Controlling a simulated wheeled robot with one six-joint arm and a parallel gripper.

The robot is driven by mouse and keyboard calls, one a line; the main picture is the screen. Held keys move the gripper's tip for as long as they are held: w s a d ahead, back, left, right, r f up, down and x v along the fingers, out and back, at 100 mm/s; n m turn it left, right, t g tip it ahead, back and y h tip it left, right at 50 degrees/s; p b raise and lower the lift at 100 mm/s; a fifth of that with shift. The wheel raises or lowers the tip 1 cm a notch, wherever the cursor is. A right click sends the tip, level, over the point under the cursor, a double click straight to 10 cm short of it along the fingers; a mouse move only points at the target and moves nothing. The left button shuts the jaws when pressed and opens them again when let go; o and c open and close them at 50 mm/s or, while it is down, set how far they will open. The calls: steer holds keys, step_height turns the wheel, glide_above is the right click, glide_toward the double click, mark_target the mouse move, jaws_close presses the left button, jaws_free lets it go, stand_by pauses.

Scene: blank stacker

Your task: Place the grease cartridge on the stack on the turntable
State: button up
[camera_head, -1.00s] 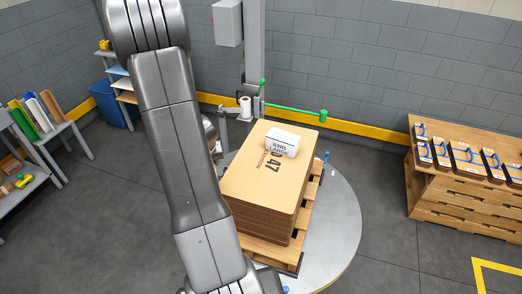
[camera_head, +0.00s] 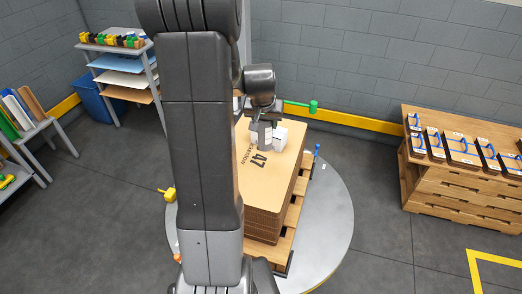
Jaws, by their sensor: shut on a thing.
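The stack of brown cardboard blanks (camera_head: 275,185), marked 47, lies on a wooden pallet on the round grey turntable (camera_head: 335,225). My gripper (camera_head: 262,122) points down over the far part of the stack. It is shut on a pale grey upright cylinder, seemingly the grease cartridge (camera_head: 265,139). The cartridge's lower end is at or just above the stack's top; I cannot tell whether it touches. My arm covers the stack's left side.
The wooden pallet (camera_head: 288,238) shows at the stack's right. A green-ended bar (camera_head: 300,106) reaches out behind the stack. A yellow object (camera_head: 168,194) shows at the turntable's left edge. Open floor lies between.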

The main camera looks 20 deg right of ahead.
mark_target(265, 141)
step_height(265, 141, down, 9)
steer(key=shift+r, duration=0.1)
stand_by(0.3)
steer(key=o, duration=1)
steer(key=shift+f, duration=0.2)
steer(key=shift+r, duration=0.1)
steer(key=shift+r, duration=0.45)
steer(key=v, duration=1.1)
steer(key=shift+s+a+r, duration=0.1)
